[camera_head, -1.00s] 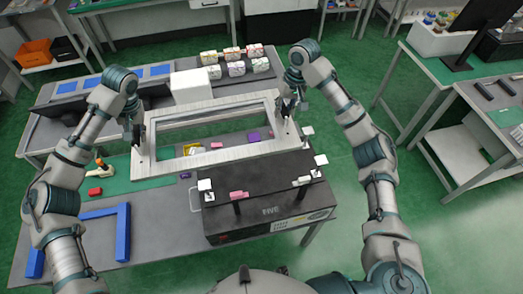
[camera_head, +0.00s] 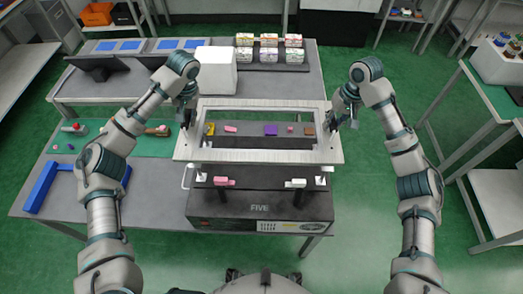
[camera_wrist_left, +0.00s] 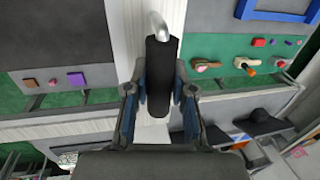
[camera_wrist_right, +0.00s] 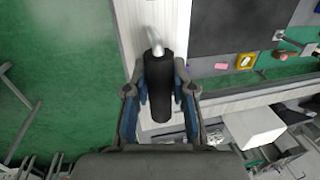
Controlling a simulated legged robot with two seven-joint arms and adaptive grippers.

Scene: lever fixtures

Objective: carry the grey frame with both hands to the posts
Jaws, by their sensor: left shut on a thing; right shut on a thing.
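The pale grey rectangular frame (camera_head: 258,156) is held up between my two arms and looks level. It hangs over the far side of the black box marked FIVE (camera_head: 259,209). My left gripper (camera_head: 187,117) is shut on the frame's left black handle (camera_wrist_left: 158,75). My right gripper (camera_head: 337,119) is shut on its right black handle (camera_wrist_right: 158,85). White squares show at both box edges, partly covered by the frame.
Small coloured blocks, including a purple one (camera_head: 270,129), show through the frame's opening. A white box (camera_head: 215,70) and several small cartons (camera_head: 269,48) stand on the table behind. A blue bracket (camera_head: 42,187) lies at left.

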